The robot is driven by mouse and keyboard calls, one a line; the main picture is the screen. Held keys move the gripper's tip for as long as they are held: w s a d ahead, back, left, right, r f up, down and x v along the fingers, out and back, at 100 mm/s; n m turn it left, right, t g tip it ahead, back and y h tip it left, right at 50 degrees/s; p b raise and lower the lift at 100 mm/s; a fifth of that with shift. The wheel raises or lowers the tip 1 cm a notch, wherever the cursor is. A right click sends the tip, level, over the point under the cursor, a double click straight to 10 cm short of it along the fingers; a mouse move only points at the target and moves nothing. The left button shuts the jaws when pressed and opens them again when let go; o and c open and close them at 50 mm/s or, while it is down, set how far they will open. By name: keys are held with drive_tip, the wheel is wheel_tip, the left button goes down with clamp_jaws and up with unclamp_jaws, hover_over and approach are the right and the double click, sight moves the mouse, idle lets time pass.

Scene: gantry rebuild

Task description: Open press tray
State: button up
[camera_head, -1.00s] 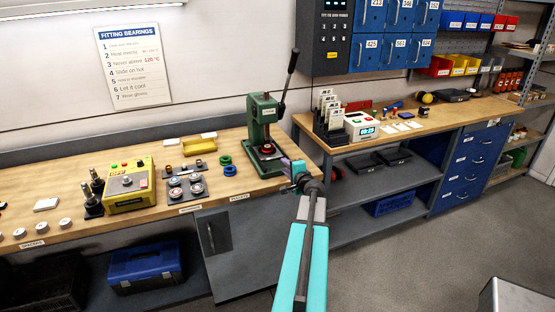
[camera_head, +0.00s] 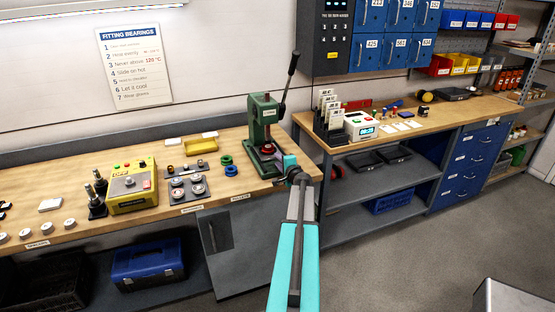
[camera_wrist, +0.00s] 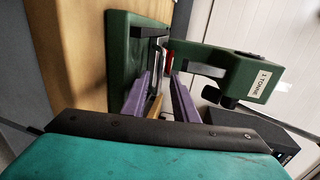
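A green press (camera_head: 263,122) stands on the wooden bench with its dark lever raised. It also shows sideways in the wrist view, with a "1 TONNE" label on its green head (camera_wrist: 240,77). A red part (camera_head: 267,149) sits low in the press and shows as a sliver in the wrist view. I cannot clearly pick out a separate press tray; a dark, light-edged strip (camera_wrist: 152,48) lies along the green base. My gripper (camera_wrist: 167,80) has its two purple fingers apart, pointing at the press base, with nothing seen held. In the head view my wrist mostly hides the fingers.
Blue and green rings (camera_head: 231,170) and a dark plate of round parts (camera_head: 186,186) lie left of the press. A yellow box (camera_head: 133,190) stands farther left. A second bench (camera_head: 420,128) with a timer stands at right.

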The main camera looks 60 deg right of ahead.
drive_tip(key=shift+p+x, duration=0.3)
drive_tip(key=shift+x, duration=0.7)
clamp_jaws()
idle(0.9)
